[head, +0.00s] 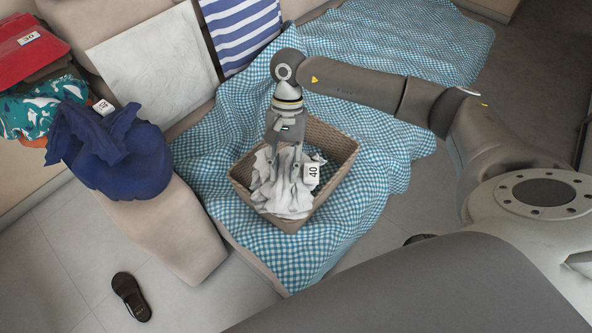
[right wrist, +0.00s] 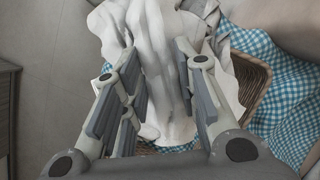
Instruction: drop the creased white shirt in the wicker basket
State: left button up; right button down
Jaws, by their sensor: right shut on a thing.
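The creased white shirt (head: 287,188) hangs in bunched folds from my right gripper (head: 287,158), which is shut on it. It also shows in the right wrist view (right wrist: 160,60), between the fingers of my right gripper (right wrist: 160,85). A white tag marked 40 (head: 311,172) is on the shirt's right side. The wicker basket (head: 338,183) lies under and around the shirt in the head view. Whether the shirt touches the basket floor I cannot tell. In the right wrist view the basket's woven wall (right wrist: 248,85) shows at the right. My left gripper is not in view.
The basket stands on a blue checked cloth (head: 390,160) over the sofa. A blue garment (head: 120,160) drapes over the armrest, near teal and red laundry (head: 35,50). A white cloth (head: 155,65) and a striped cloth (head: 240,30) hang on the backrest. A dark shoe (head: 131,297) lies on the floor.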

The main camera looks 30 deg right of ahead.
aim_at(284, 150)
jog(key=w+f+m+b, duration=0.1)
jog(key=w+d+f+m+b, duration=0.1)
jog(key=b, duration=0.1)
jog(key=w+f+m+t+y+b, duration=0.1)
jog(key=w, duration=0.1)
jog(key=shift+d+f, duration=0.2)
jog(key=shift+d, duration=0.1)
jog(key=w+m+b, duration=0.1)
jog(key=w+d+f+m+b, duration=0.1)
jog(key=f+m+t+b, duration=0.1)
jog(key=shift+w+d+b, duration=0.25)
jog(key=shift+w+b, duration=0.15)
jog(key=shift+f+y, duration=0.15)
jog(key=shift+y, duration=0.15)
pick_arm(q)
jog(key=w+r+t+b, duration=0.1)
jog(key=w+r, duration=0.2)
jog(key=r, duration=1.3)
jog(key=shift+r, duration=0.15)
pick_arm(e)
notch_tip(284, 150, down, 10)
pick_arm(q)
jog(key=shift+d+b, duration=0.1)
jog(key=shift+b, duration=0.3)
pick_arm(e)
jog(key=shift+f, duration=0.15)
